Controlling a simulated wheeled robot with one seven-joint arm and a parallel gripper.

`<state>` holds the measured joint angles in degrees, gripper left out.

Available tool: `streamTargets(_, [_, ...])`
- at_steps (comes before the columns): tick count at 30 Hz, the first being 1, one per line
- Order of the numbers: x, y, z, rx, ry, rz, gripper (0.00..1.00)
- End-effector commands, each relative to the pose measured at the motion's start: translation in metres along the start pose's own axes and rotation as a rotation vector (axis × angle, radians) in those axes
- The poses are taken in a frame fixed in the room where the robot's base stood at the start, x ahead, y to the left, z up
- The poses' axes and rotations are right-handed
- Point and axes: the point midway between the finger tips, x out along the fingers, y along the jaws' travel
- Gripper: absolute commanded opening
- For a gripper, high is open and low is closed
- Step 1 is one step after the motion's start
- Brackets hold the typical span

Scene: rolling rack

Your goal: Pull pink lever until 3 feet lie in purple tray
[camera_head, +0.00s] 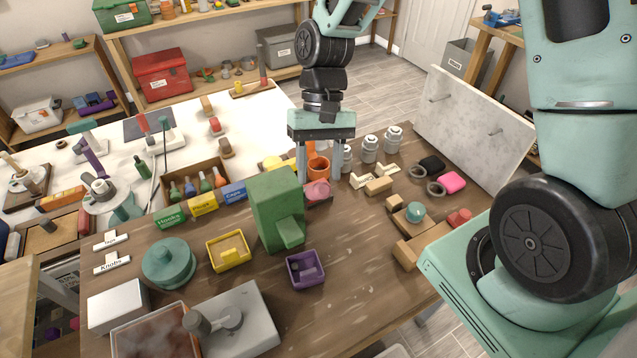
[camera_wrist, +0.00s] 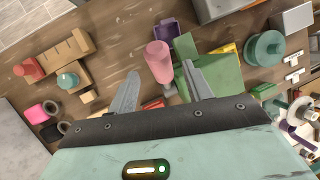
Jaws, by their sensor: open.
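The green dispenser (camera_head: 276,208) stands upright on the brown table, with a chute at its front. Its pink lever (camera_head: 318,191) sticks out on the right side; it shows large in the wrist view (camera_wrist: 158,58). The purple tray (camera_head: 305,270) sits in front of the chute, also at the top of the wrist view (camera_wrist: 174,29). A small dark piece seems to lie in it; I cannot tell the count. My gripper (camera_head: 319,179) points down, open and empty, above the lever. In the wrist view the lever lies between the fingers (camera_wrist: 160,72), and contact cannot be told.
A yellow tray (camera_head: 229,251) and a teal round container (camera_head: 169,263) stand left of the dispenser. An orange cup (camera_head: 318,168) and grey canisters (camera_head: 369,149) are behind the gripper. Wooden blocks (camera_head: 409,247) lie at right. The table right of the purple tray is clear.

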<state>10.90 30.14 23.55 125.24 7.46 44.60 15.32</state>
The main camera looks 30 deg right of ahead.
Motion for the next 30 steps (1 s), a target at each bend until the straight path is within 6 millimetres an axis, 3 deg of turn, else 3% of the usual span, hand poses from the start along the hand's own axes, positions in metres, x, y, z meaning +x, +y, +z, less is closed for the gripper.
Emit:
streamTargets(3, [0.021, 0.0, 0.002, -0.001, -0.005, 0.001, 0.5])
streamTargets(9, [0.042, 0.0, 0.001, 0.0, -0.002, 0.0, 0.5])
streamTargets(20, [0.048, 0.0, 0.0, 0.0, 0.001, 0.0, 0.5])
streamTargets(26, [0.047, 0.0, 0.0, 0.0, 0.001, 0.0, 0.0])
streamTargets(30, [0.047, 0.0, -0.001, -0.001, 0.003, 0.0, 0.0])
